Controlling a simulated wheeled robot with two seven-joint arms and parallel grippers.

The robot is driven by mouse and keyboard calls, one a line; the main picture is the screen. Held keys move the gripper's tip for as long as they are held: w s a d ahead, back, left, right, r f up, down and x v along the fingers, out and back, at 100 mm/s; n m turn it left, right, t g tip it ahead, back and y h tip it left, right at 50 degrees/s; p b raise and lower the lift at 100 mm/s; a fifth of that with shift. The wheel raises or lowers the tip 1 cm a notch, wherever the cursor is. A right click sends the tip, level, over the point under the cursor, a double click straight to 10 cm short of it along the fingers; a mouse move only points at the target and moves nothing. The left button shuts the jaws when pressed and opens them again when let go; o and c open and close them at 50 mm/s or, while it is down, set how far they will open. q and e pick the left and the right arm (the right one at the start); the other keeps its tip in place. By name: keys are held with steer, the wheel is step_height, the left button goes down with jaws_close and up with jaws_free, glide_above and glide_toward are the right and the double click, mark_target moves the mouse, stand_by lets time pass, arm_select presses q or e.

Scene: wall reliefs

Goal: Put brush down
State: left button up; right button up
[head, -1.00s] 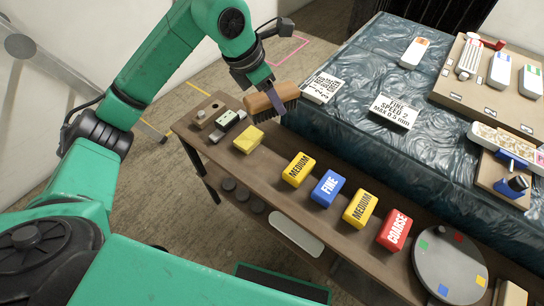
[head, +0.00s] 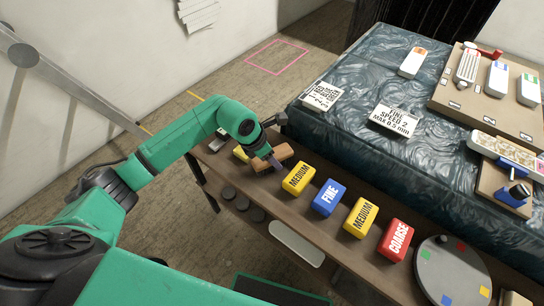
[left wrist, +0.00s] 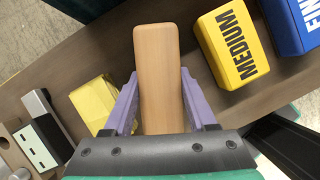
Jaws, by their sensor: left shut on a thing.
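The brush (head: 272,158) has a plain wooden back, which fills the middle of the left wrist view (left wrist: 158,75). My left gripper (head: 272,163) is shut on it, with a purple finger on each long side in the left wrist view (left wrist: 160,105). The brush is low over the wooden bench (head: 325,232), between a yellow sponge (head: 241,153) and a yellow MEDIUM block (head: 299,179). Its bristles are hidden, and I cannot tell whether it touches the bench. My right gripper is not in view.
A blue FINE block (head: 328,198), a second yellow MEDIUM block (head: 361,218) and a red COARSE block (head: 395,240) stand along the bench. A grey disc (head: 452,272) lies at the right. A plastic-covered table (head: 350,75) is behind.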

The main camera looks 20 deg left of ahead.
arm_select(q)
steer(key=o, duration=1.2)
steer(key=shift+r, duration=0.1)
steer(key=v, duration=1.2)
